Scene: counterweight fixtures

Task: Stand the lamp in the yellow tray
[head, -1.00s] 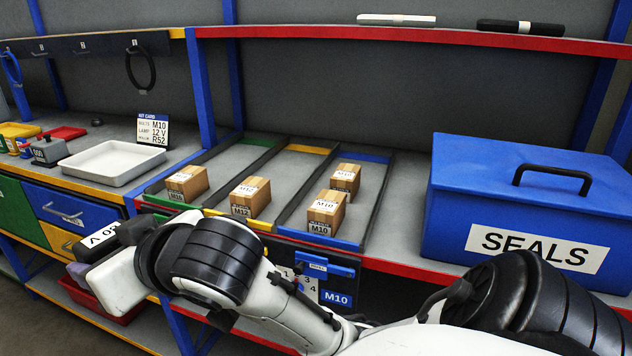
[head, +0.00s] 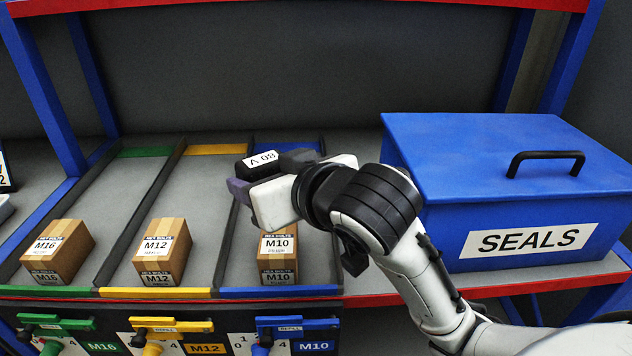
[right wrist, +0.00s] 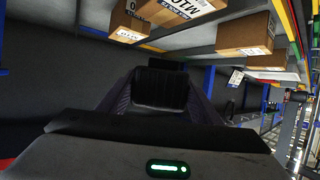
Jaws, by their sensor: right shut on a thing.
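My right gripper (head: 252,192) is over the blue-edged lane, behind and above the front M10 box. It is shut on a dark block (head: 246,168) whose white label looks like an upside-down "80 V". I cannot tell whether this block is the lamp. In the right wrist view the gripper's purplish fingers flank a dark, ribbed block (right wrist: 160,88). No yellow tray is recognisable now. My left gripper is not in view.
Boxes marked M16 (head: 58,250), M12 (head: 163,251) and M10 (head: 278,260) stand in lanes at the shelf's front. The lanes behind M16 and M12 look empty. A large blue SEALS box (head: 470,190) stands close on the right.

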